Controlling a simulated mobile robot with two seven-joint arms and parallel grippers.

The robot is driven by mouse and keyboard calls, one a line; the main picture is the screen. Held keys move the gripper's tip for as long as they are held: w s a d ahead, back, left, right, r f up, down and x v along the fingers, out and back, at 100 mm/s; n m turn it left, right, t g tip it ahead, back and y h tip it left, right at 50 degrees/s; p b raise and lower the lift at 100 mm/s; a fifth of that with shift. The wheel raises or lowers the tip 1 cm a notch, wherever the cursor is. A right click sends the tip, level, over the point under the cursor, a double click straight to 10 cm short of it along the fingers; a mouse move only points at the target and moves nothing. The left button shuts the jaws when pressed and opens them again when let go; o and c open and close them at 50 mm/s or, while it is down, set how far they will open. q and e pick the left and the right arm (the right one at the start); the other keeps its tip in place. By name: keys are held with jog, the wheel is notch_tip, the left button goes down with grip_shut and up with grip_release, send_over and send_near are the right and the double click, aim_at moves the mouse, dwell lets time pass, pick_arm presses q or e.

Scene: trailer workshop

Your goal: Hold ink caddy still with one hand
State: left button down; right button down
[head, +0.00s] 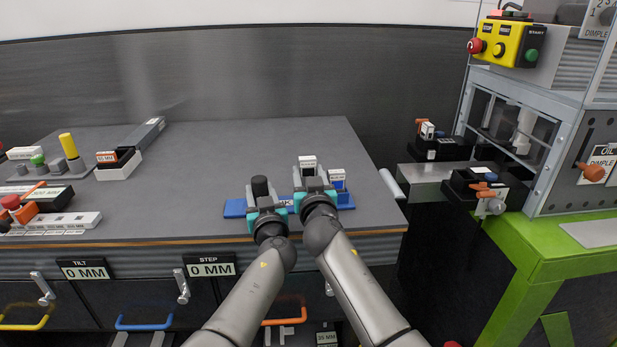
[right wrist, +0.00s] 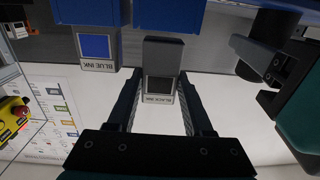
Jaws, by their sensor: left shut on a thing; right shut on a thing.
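The blue ink caddy (head: 235,208) sits on the grey bench near its front edge. My left gripper (head: 264,204) is shut at the caddy's left part, around the base of a dark upright post (head: 260,187). My right gripper (head: 314,184) is shut on the black ink cartridge (head: 308,162) above the caddy's middle. In the right wrist view the cartridge, labelled BLACK INK (right wrist: 160,72), is between my fingers. The blue ink cartridge (head: 337,177) stands at the caddy's right end; its label shows in the right wrist view (right wrist: 98,45). My grippers hide much of the caddy.
Controls, a yellow cylinder (head: 68,146) and a gauge block (head: 120,160) occupy the bench's left side. A white roll (head: 392,184) lies by its right edge. A green-framed machine (head: 550,240) stands right. The bench behind the caddy is clear.

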jog(key=shift+r, duration=1.1)
jog(key=shift+r, duration=0.1)
jog(key=shift+r, duration=1.45)
pick_arm(q)
jog(key=shift+c, duration=1.5)
grip_release()
jog(key=shift+o, duration=0.4)
jog(key=shift+o, duration=1.1)
jog(key=shift+r+p, duration=3.15)
jog(key=shift+r, duration=1.4)
pick_arm(e)
notch_tip(320, 180, up, 6)
jog(key=shift+r, duration=0.15)
pick_arm(q)
jog(key=shift+f, duration=0.1)
